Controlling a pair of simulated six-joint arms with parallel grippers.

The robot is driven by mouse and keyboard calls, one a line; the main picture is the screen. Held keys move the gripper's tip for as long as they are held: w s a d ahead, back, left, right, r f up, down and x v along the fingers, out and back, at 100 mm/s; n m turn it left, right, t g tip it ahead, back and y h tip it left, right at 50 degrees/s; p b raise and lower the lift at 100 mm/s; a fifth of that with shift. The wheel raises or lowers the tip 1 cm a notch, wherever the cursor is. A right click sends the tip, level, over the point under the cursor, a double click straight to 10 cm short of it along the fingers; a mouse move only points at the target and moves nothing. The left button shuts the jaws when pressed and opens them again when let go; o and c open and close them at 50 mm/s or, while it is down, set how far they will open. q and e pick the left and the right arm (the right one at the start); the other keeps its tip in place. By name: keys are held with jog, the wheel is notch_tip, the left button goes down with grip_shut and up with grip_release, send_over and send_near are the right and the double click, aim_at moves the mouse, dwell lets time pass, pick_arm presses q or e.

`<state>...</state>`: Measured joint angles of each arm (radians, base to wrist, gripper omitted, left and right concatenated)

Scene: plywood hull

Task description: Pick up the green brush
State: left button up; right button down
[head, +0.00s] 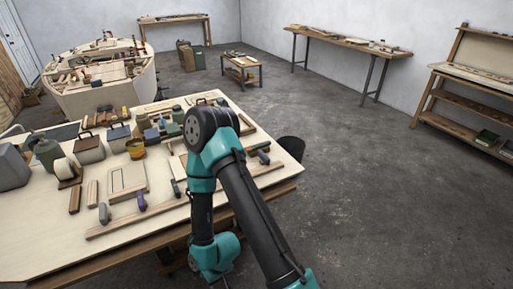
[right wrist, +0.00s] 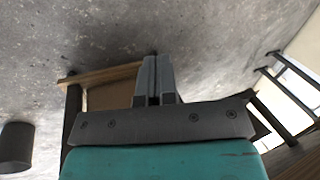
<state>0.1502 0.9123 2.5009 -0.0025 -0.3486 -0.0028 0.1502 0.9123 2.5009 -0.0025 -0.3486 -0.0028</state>
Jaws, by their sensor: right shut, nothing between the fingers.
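I cannot make out a green brush for sure in either view. Several handled tools lie on the plywood-topped table (head: 50,245) in the head view, among them one with a purple handle (head: 141,202), one with a grey handle (head: 103,213) and one with a blue-grey handle (head: 263,157). My right arm stands in front of the table's right part and hides some of it. My right gripper shows in the right wrist view (right wrist: 153,77), its fingers shut and empty, with grey floor behind them. My left gripper is not in view.
Grey-green containers (head: 45,152), lidded boxes (head: 89,149) and a yellow tub (head: 136,148) crowd the table's left and back. A dark bin (head: 291,148) stands beyond its right edge. A wooden boat hull (head: 105,98) stands behind. The floor at right is clear.

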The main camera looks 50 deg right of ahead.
dwell(0.3)
jog(key=c, duration=0.9)
grip_release()
jog(key=shift+d, duration=0.1)
